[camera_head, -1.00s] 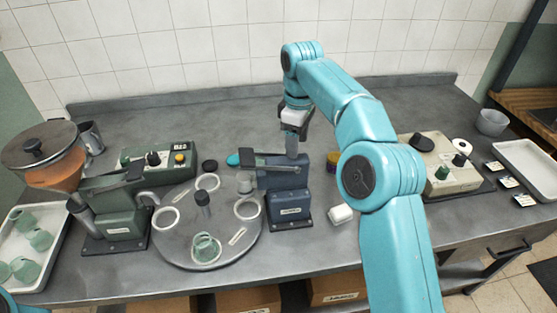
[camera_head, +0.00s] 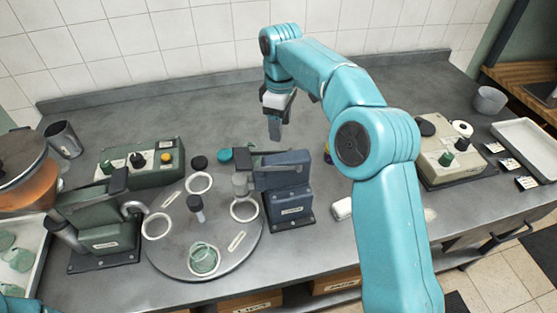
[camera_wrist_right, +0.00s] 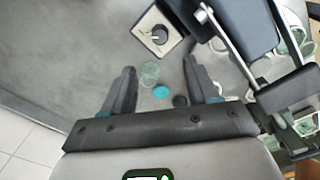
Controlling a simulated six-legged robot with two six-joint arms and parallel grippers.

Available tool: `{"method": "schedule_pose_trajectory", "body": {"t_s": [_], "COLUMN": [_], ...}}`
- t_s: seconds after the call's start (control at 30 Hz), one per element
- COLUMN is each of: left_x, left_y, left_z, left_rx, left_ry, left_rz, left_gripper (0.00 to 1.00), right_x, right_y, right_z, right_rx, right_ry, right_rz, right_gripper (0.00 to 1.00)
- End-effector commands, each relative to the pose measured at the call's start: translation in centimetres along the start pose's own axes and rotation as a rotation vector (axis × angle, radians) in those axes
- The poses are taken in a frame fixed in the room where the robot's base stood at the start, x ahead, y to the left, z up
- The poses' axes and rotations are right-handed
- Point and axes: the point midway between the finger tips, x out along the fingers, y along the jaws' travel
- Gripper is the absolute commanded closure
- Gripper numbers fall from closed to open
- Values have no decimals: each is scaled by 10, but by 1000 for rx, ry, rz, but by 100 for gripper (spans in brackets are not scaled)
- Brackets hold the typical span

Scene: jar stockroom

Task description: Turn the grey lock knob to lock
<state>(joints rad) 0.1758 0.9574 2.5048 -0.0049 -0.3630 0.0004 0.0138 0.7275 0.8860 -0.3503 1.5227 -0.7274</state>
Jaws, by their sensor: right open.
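A dark grey knob (camera_wrist_right: 159,34) sits on a small pale square panel (camera_wrist_right: 150,42) beside the blue press in the right wrist view. I cannot make this knob out in the head view; it may be hidden behind the press. The blue press (camera_head: 287,205) stands right of the round turntable. My right gripper (camera_head: 276,132) is above the bench behind the press, fingers pointing down. In the wrist view its two fingers (camera_wrist_right: 161,82) are apart and hold nothing. The knob lies beyond the fingertips, not between them. My left gripper is out of view.
A turntable (camera_head: 222,262) carries white rings and a green glass jar (camera_head: 204,258). A teal cap (camera_wrist_right: 160,92) and black cap (camera_wrist_right: 180,101) lie near the press. A green press (camera_head: 105,232) stands left, a beige control box (camera_head: 455,170) right. The back bench strip is clear.

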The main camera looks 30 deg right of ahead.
Motion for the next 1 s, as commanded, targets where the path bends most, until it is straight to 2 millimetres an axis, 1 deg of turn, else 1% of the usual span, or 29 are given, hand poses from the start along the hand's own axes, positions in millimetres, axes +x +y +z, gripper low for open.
{"method": "schedule_pose_trajectory", "body": {"t_s": [0.03, 0.2, 0.4, 0.5, 0.6, 0.7, 0.8, 1.0], "left_x": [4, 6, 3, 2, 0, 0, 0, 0], "left_y": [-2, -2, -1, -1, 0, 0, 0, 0], "left_z": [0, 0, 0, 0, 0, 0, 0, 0], "left_rx": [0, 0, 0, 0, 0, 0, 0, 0], "left_ry": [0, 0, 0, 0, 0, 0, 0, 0], "left_rz": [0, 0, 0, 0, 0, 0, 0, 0], "left_gripper": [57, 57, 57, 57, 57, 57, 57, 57], "right_x": [14, 55, 100, 117, 130, 138, 141, 142], "right_y": [-1, -2, -1, -1, 0, 0, 1, 1], "right_z": [1, 2, 1, 0, -1, -1, -2, -2], "right_rx": [0, 0, 1, 0, 1, 1, 1, 1], "right_ry": [-4, -5, -5, -4, -4, -3, -2, -2], "right_rz": [-4, -5, -5, -4, -3, -3, -2, -2], "right_gripper": [41, 41, 41, 41, 41, 41, 41, 41]}}
